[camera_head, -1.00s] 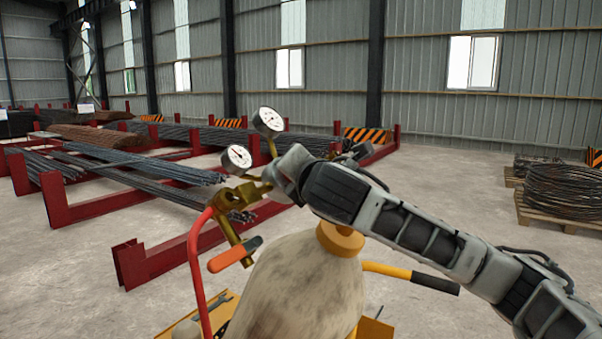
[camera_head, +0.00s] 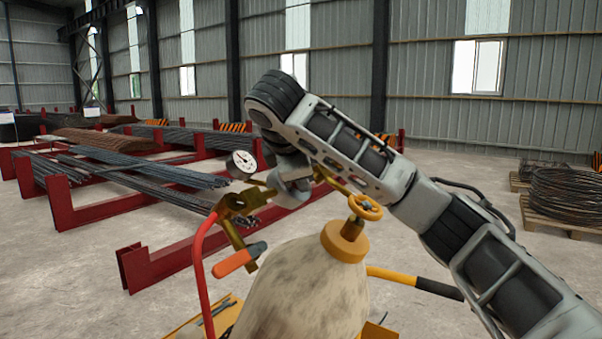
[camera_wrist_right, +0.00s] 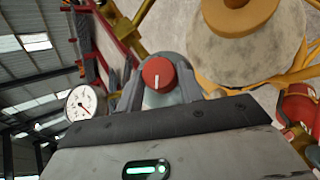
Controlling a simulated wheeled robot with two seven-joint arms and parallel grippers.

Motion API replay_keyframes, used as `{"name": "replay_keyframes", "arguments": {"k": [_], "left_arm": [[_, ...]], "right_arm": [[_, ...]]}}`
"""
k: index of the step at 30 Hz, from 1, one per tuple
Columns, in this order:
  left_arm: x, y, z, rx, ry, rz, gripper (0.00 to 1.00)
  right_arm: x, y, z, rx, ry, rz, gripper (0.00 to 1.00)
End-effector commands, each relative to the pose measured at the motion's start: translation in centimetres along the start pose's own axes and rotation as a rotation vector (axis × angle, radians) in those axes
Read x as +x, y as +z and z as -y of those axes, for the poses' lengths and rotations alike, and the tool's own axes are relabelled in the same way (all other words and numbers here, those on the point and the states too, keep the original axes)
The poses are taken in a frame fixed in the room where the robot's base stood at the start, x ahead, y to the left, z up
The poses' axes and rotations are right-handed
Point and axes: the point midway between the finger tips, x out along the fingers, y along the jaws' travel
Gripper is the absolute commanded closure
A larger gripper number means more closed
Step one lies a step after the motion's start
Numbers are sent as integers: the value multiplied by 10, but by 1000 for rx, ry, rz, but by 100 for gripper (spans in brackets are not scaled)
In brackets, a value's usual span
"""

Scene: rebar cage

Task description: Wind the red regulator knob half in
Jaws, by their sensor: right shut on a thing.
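The red regulator knob (camera_wrist_right: 157,74), with a white line across its face, sits between the fingers of my right gripper (camera_wrist_right: 159,92) in the right wrist view. The gripper is shut on it. In the head view my right gripper (camera_head: 293,187) reaches the brass regulator (camera_head: 240,203) from the right, and the knob is hidden there. A round white gauge (camera_head: 241,163) stands above the regulator; a gauge also shows in the wrist view (camera_wrist_right: 84,102). My left gripper is in neither view.
A blotchy beige cylinder (camera_head: 300,290) with a yellow handwheel (camera_head: 366,207) stands below my right arm. A red cart handle (camera_head: 198,275) with an orange grip is to its left. Red racks of rebar (camera_head: 130,172) lie behind.

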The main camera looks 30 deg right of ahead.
Motion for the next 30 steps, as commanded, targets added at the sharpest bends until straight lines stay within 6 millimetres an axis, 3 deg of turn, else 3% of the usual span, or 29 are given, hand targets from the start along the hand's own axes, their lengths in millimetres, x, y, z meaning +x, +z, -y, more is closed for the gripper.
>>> {"name": "replay_keyframes", "arguments": {"k": [18, 30], "left_arm": [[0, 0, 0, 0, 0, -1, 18], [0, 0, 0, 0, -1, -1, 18]], "right_arm": [[1, 1, -10, 374, -442, 29, 86], [4, 2, -12, 532, -636, 41, 86]]}}
